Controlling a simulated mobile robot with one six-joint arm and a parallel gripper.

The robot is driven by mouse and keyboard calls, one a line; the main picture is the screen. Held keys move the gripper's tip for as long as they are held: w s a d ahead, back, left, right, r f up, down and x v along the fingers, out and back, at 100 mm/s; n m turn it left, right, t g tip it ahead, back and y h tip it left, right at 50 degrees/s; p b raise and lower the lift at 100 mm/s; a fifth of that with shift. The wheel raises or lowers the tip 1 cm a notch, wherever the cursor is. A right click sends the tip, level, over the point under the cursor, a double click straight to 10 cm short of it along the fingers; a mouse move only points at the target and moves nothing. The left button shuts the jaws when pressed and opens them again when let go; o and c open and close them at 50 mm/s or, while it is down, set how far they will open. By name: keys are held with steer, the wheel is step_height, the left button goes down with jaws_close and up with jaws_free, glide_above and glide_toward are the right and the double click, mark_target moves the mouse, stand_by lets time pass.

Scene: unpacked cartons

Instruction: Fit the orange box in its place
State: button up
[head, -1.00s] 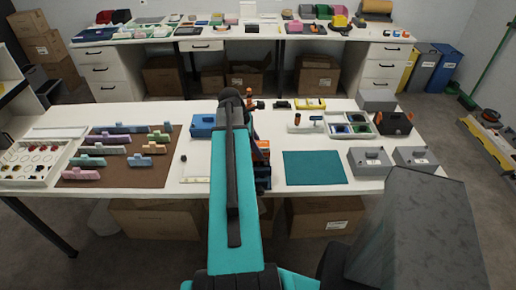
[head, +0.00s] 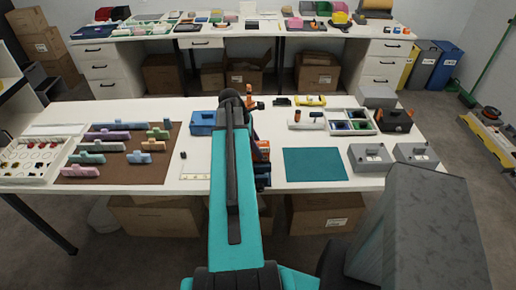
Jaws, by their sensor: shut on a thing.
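My teal arm reaches over the table in the middle of the head view, and my gripper is hidden behind it. An orange box face (head: 262,150) with a pale mark shows just right of the arm. Dark and blue shapes (head: 263,180) lie directly below it in the picture, near the table's front. The left part of this group is covered by my arm, so I cannot tell whether the orange box is held or seated in anything.
A teal mat (head: 314,164) lies to the right, beside grey lidded boxes (head: 370,157). A divided white tray (head: 352,121) stands behind. A blue box (head: 203,122) is left of my arm. A brown mat (head: 110,173) with several coloured blocks lies further left.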

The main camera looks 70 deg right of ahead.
steer(key=shift+f+b, duration=0.4)
steer(key=shift+f, duration=0.75)
steer(key=o, duration=1.2)
steer(key=shift+r, duration=0.2)
steer(key=shift+w+d+r, duration=0.1)
steer(key=shift+w+r, duration=0.3)
steer(key=shift+r, duration=0.4)
steer(key=b+v, duration=0.2)
steer(key=v, duration=0.9)
steer(key=shift+a+r+b, duration=0.3)
steer(key=shift+a+b, duration=0.05)
